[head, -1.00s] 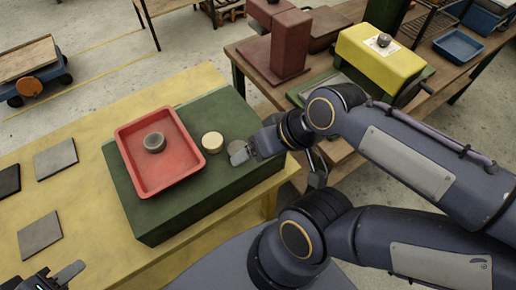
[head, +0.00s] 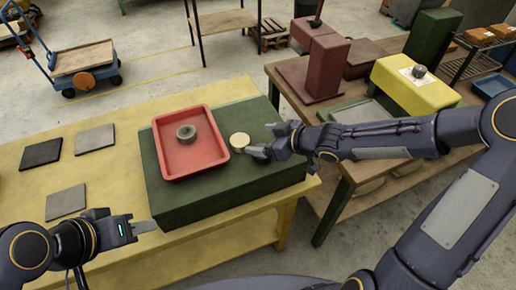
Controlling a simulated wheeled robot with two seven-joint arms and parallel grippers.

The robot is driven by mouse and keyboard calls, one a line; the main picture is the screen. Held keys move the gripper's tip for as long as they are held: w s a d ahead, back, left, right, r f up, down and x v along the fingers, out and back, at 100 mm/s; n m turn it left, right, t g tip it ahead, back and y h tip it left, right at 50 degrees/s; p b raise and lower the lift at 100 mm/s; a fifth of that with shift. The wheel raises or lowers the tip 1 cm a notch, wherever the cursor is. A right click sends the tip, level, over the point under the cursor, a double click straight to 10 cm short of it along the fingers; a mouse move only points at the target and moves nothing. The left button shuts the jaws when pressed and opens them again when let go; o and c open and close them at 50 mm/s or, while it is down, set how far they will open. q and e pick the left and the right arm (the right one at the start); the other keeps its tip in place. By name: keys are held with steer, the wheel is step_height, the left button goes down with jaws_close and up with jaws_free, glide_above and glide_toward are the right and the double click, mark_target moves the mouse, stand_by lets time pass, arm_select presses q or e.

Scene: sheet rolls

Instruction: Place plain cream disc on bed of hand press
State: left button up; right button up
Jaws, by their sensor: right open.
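The plain cream disc (head: 240,140) lies on the green block (head: 165,218), just right of the red tray (head: 226,163). My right gripper (head: 266,141) is open and empty just right of the disc, its fingers pointing towards it. The disc is not between the fingertips. A dark red machine (head: 324,68) with an upright lever, apparently the hand press, stands on the brown bench. Its flat dark red bed (head: 291,76) looks bare. My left gripper (head: 146,227) is over the yellow table, left of the green block; its jaw opening is unclear.
A grey ring-like piece (head: 186,134) sits in the red tray. Several flat plates, including a dark one (head: 41,153), lie on the yellow table (head: 105,180). A yellow machine (head: 415,88) stands on the brown bench (head: 330,185). A floor gap separates table and bench.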

mark_target(242, 140)
steer(key=shift+a+f+y, duration=0.25)
steer(key=shift+a+y, duration=0.05)
steer(key=shift+a, duration=0.05)
steer(key=b+x, duration=0.2)
steer(key=x, duration=0.1)
steer(key=f+b+x, duration=0.1)
steer(key=b+x, duration=0.1)
steer(key=x, duration=0.1)
steer(key=shift+s, duration=0.1)
steer(key=shift+w+a+f+b, duration=0.2)
steer(key=shift+w+a+b, duration=0.1)
steer(key=shift+w+a, duration=0.05)
steer(key=c, duration=1.2)
steer(key=shift+o, duration=0.2)
steer(key=shift+r, duration=0.15)
